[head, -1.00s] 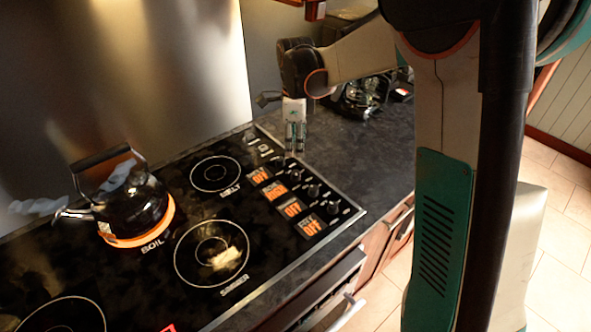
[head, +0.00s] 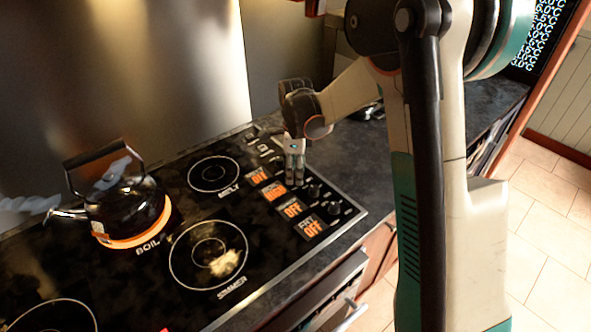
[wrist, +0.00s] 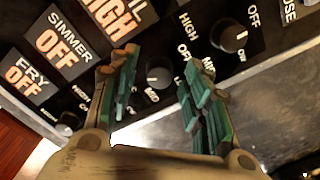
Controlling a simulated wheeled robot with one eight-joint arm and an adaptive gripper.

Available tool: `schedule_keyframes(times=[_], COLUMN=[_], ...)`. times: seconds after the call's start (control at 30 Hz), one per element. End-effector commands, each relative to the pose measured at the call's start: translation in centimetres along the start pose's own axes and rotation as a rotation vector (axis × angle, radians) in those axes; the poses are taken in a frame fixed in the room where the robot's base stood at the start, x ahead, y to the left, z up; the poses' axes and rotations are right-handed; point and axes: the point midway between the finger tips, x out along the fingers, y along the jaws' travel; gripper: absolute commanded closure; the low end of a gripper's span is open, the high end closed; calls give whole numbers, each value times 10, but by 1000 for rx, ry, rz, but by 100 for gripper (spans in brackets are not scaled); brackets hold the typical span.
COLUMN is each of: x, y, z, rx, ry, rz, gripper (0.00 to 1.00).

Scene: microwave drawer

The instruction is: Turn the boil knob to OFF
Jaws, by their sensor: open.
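My gripper (head: 294,179) points down at the control panel beside the burners. In the wrist view my gripper (wrist: 160,68) is open, with one finger on each side of a dark round knob (wrist: 158,76). This knob appears to line up with the boil display (wrist: 112,20), which reads HIGH. I cannot tell whether the fingers touch it. In the head view the HIGH display (head: 274,191) glows orange, and my gripper hides the knob.
Other displays, including simmer (wrist: 60,48) and fry (wrist: 22,78), read OFF. Neighbouring knobs stand close at right (wrist: 231,37) and lower left (wrist: 70,121). A black kettle (head: 128,208) stands on the boil burner, with an orange ring at its base. Dark counter (head: 350,165) lies beyond the panel.

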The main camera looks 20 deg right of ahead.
Motion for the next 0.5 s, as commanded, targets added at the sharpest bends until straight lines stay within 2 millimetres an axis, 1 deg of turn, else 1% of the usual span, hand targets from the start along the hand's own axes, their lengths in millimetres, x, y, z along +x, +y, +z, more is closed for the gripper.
schedule_keyframes(times=[0.03,0.2,0.5], x=[0,0,0], y=[0,0,0], z=[0,0,0], rx=[0,0,-14], ry=[0,0,0], rz=[0,0,0], gripper=[63,100,100])
